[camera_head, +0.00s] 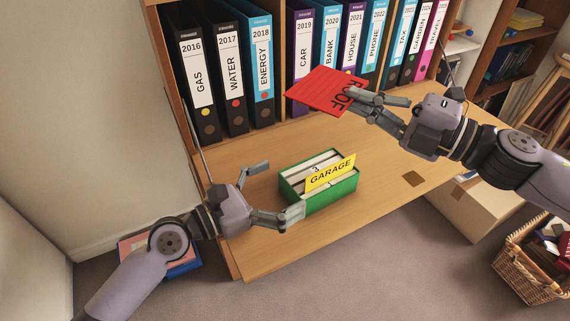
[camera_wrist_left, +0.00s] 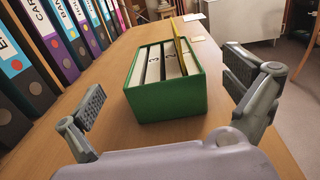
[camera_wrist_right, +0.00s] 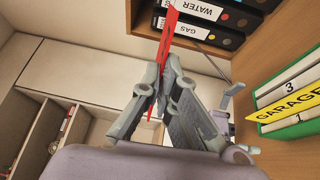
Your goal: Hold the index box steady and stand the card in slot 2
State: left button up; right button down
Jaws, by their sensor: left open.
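The green index box (camera_head: 334,195) stands on the desk with white dividers and a yellow GARAGE card (camera_head: 331,173) upright in it. In the left wrist view the box (camera_wrist_left: 168,103) shows dividers marked 3 and 2, with the yellow card (camera_wrist_left: 180,48) at the right side. My left gripper (camera_head: 275,192) is open, its fingers apart at the left of the box, not touching it. My right gripper (camera_head: 358,97) is shut on a red card (camera_head: 322,90) lettered ROOF, held in the air behind and above the box. In the right wrist view the red card (camera_wrist_right: 166,50) sits between the fingers.
A row of labelled binders (camera_head: 235,75) stands on the shelf behind the box. A small brown square (camera_head: 413,179) lies on the desk (camera_head: 262,258) to the right. A cardboard box (camera_head: 482,208) and a wicker basket (camera_head: 528,262) are on the floor at the right.

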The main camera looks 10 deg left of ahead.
pick_arm(q)
jog(key=shift+f, duration=0.95)
jog(key=x, duration=0.7)
jog(key=shift+w+d, duration=0.15)
jog(key=shift+c, duration=0.5)
jog(key=c, duration=1.6)
jog(key=shift+o, duration=0.2)
